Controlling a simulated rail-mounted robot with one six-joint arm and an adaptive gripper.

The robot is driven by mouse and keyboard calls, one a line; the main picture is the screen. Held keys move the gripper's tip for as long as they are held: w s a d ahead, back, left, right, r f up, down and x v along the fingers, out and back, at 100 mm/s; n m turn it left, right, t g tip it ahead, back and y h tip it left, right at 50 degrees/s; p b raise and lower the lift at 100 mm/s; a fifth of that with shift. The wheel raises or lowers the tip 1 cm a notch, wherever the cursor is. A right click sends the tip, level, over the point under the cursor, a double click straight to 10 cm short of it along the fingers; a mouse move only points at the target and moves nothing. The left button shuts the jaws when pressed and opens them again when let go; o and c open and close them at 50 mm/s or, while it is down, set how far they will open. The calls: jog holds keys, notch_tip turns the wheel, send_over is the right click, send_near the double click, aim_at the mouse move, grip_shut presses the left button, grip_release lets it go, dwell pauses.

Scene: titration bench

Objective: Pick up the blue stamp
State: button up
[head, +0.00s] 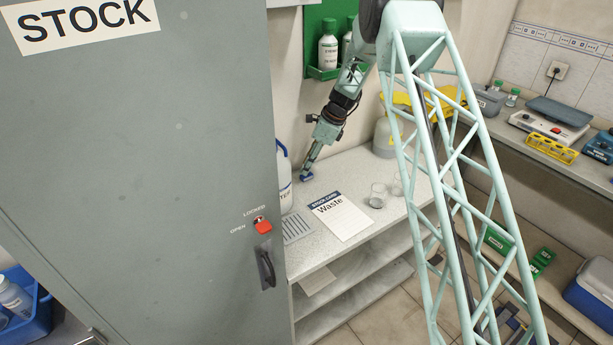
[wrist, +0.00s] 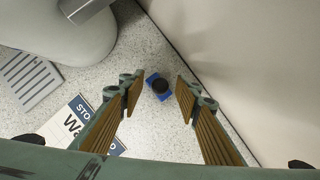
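The blue stamp (wrist: 152,77) stands on the speckled white counter in the wrist view, a blue base with a round black knob (wrist: 160,86) on top. In the head view the blue stamp (head: 307,177) shows as a small blue patch just below my gripper (head: 305,168). In the wrist view my gripper (wrist: 155,92) is open, with one finger on each side of the stamp in the picture and a gap to both. It holds nothing. I cannot tell how far the fingertips are above the counter.
A stock card marked Waste (head: 341,214) lies on the counter (head: 345,165) near a grey slotted plate (head: 296,228). A white bottle (head: 284,185) stands left of the stamp, beside the grey cabinet (head: 140,170). A wall rises close behind the stamp.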

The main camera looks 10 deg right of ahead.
jog(key=shift+w+a+f, duration=0.1)
jog(key=shift+a+f, duration=0.05)
jog(key=shift+f, duration=0.25)
jog(key=shift+c, duration=0.9)
jog(key=c, duration=0.7)
